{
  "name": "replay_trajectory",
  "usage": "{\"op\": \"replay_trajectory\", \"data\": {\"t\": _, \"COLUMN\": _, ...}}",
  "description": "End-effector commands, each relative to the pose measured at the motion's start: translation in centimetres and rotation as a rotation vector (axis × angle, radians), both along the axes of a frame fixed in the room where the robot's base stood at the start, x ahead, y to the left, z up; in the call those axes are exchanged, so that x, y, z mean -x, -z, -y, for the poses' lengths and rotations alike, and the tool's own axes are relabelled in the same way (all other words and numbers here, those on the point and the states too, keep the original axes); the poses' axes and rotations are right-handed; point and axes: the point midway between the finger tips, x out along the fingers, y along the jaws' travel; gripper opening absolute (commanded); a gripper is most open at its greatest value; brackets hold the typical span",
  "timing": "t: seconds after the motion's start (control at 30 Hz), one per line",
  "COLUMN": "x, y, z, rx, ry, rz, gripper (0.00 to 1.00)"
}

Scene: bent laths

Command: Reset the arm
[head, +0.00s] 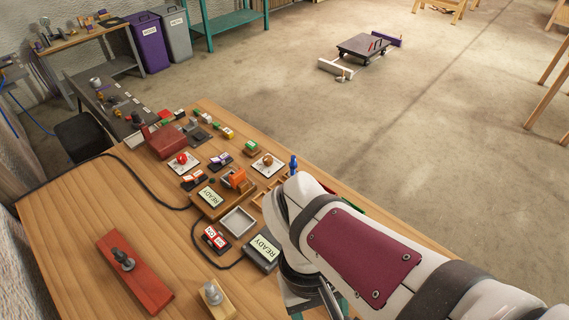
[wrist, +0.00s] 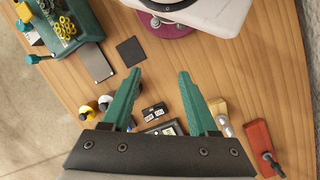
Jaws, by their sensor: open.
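My gripper (wrist: 160,75) has two green fingers, spread apart with nothing between them. It hangs over the wooden table, and bare wood shows between the fingertips in the wrist view. In the head view my white arm (head: 345,235) with a maroon panel reaches over the table's right side, and it hides the fingers there. A red block (head: 135,272) with a dark metal knob lies at the front left of the table. A light wood block (head: 222,308) with a grey knob stands near it; the red block also shows in the wrist view (wrist: 258,135).
Two READY displays (head: 263,251) (head: 210,197), a grey tray (head: 238,222), a red button (head: 182,158) and a red box (head: 167,140) crowd the table's middle and back. A teal box (wrist: 70,42) with yellow rings shows in the wrist view. The table's left side is mostly clear.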

Motion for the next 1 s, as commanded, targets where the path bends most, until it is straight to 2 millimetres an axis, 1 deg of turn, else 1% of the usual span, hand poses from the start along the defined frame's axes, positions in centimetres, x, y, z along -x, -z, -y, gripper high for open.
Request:
{"op": "replay_trajectory", "data": {"t": 0.03, "x": 0.6, "y": -0.41, "z": 0.59, "rx": -0.072, "ry": 0.222, "rz": 0.057, "gripper": 0.59}}
{"op": "replay_trajectory", "data": {"t": 0.1, "x": 1.1, "y": -0.73, "z": 0.63, "rx": -0.155, "ry": 0.474, "rz": 0.119, "gripper": 0.59}}
{"op": "replay_trajectory", "data": {"t": 0.17, "x": 1.23, "y": -0.92, "z": 0.57, "rx": -0.199, "ry": 0.613, "rz": 0.154, "gripper": 0.59}}
{"op": "replay_trajectory", "data": {"t": 0.23, "x": 1.21, "y": -1.05, "z": 0.5, "rx": -0.227, "ry": 0.694, "rz": 0.176, "gripper": 0.59}}
{"op": "replay_trajectory", "data": {"t": 0.3, "x": 1.2, "y": -1.07, "z": 0.47, "rx": -0.234, "ry": 0.715, "rz": 0.18, "gripper": 0.59}}
{"op": "replay_trajectory", "data": {"t": 1.0, "x": 1.18, "y": -1.09, "z": 0.45, "rx": -0.233, "ry": 0.709, "rz": 0.178, "gripper": 0.59}}
